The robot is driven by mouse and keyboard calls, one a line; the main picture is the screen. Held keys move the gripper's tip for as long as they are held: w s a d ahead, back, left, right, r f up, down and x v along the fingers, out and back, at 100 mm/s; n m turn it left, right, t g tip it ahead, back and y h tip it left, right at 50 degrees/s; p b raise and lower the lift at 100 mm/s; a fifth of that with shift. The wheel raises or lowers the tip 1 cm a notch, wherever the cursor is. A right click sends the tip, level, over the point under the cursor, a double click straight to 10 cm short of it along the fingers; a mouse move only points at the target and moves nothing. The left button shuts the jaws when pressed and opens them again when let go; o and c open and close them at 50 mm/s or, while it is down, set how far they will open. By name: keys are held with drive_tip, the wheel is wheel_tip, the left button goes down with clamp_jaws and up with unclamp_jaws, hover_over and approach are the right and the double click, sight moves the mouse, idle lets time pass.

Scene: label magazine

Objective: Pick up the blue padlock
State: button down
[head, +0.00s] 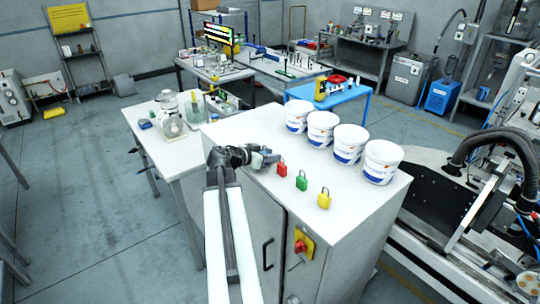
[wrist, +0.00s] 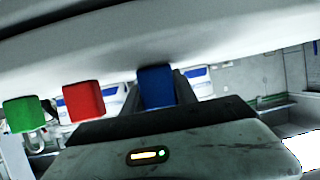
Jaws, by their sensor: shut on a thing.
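The blue padlock (wrist: 156,86) shows in the wrist view between the two fingers of my gripper (wrist: 160,92), which is shut on it. Its body lies close to the white cabinet top; I cannot tell whether they touch. In the head view my gripper (head: 266,158) is over the left part of the cabinet top, and the blue padlock is not clearly visible there. A red padlock (head: 282,170) stands just right of my gripper and also shows in the wrist view (wrist: 84,102). A green padlock (head: 301,183) stands beyond it, also in the wrist view (wrist: 24,115).
A yellow padlock (head: 323,201) stands at the right end of the row. Several white buckets (head: 348,146) stand behind the padlocks on the white cabinet top (head: 258,134). A red and yellow switch (head: 303,244) is on the cabinet's front. A side table with equipment (head: 170,122) is at left.

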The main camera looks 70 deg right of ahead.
wheel_tip(320, 180, up, 18)
drive_tip(key=p, duration=1.7)
drive_tip(key=shift+p, duration=0.3)
drive_tip(key=shift+f, duration=0.1)
